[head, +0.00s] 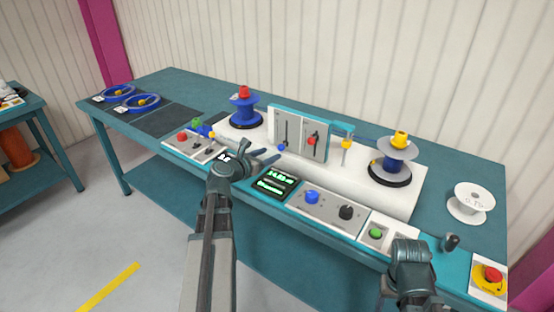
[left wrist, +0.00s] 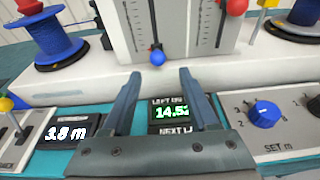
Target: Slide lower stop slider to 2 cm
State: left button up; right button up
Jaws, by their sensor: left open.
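An upright grey panel (head: 298,132) on the white housing carries two vertical slots with slider knobs. The blue slider knob (head: 281,147) sits low in the left slot; it also shows in the left wrist view (left wrist: 157,58). The red slider knob (head: 312,141) sits higher in the right slot. I cannot read which knob is labelled lower stop. My left gripper (head: 262,150) is open and empty in front of the panel. In the left wrist view its fingers (left wrist: 160,76) point toward the blue knob, apart from it. My right arm (head: 412,262) is at lower right; its jaws are unclear.
A blue reel (head: 245,112) stands left of the panel and a grey reel (head: 391,164) right of it. A yellow-knobbed post (head: 346,145) stands beside the panel. Below are a green-lit display (head: 271,184), a blue dial (head: 311,197) and a red emergency button (head: 492,275).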

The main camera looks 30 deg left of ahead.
aim_at(279, 147)
pick_arm(q)
jog(key=shift+b+x, duration=1.05)
jog(key=shift+x, duration=3.35)
jog(key=shift+a, duration=0.2)
jog(key=shift+c, duration=0.2)
jog(key=c, duration=0.9)
jog(key=shift+r, duration=0.15)
jog(key=shift+r, duration=0.1)
jog(key=shift+r+p, duration=0.85)
jog(key=shift+p, duration=0.2)
